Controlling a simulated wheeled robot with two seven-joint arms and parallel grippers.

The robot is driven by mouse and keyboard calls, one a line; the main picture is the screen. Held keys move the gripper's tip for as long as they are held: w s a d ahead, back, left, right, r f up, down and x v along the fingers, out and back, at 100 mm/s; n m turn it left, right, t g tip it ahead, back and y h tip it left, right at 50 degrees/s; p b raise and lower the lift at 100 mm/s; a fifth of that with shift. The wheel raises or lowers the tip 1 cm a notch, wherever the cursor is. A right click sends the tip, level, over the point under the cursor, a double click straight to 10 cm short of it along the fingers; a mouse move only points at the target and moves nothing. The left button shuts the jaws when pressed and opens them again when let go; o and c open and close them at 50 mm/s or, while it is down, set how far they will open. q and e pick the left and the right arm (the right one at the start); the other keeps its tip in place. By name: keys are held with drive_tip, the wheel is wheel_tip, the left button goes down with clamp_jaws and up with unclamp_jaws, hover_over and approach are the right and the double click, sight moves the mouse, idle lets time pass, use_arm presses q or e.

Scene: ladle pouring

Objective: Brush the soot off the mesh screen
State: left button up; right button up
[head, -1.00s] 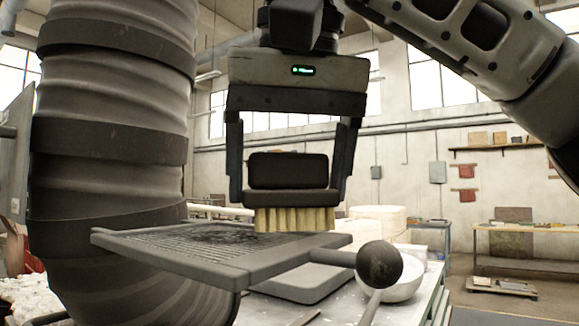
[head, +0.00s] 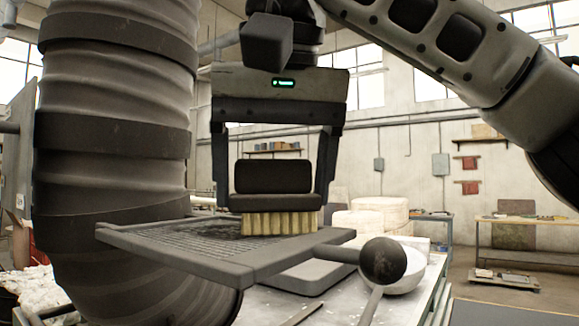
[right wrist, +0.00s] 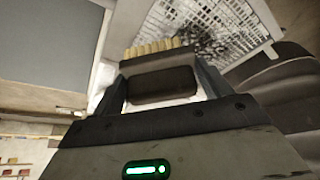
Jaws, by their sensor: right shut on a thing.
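My right gripper (head: 272,192) is shut on a dark-backed brush (head: 272,178) with pale bristles (head: 280,222), pointing down. The bristles are at the right part of the mesh and appear to touch it. What holds the screen is hidden. My left gripper is not in view.
A white bowl (head: 405,275) and a grey tray (head: 310,275) are on the table below. Open room lies to the right.

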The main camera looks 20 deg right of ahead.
drive_tip(key=shift+w+a, duration=1.2)
drive_tip(key=shift+w, duration=0.3)
drive_tip(key=shift+w+a, duration=1.25)
drive_tip(key=shift+w, duration=0.3)
drive_tip(key=shift+w+a, duration=1.2)
drive_tip(key=shift+w, duration=0.3)
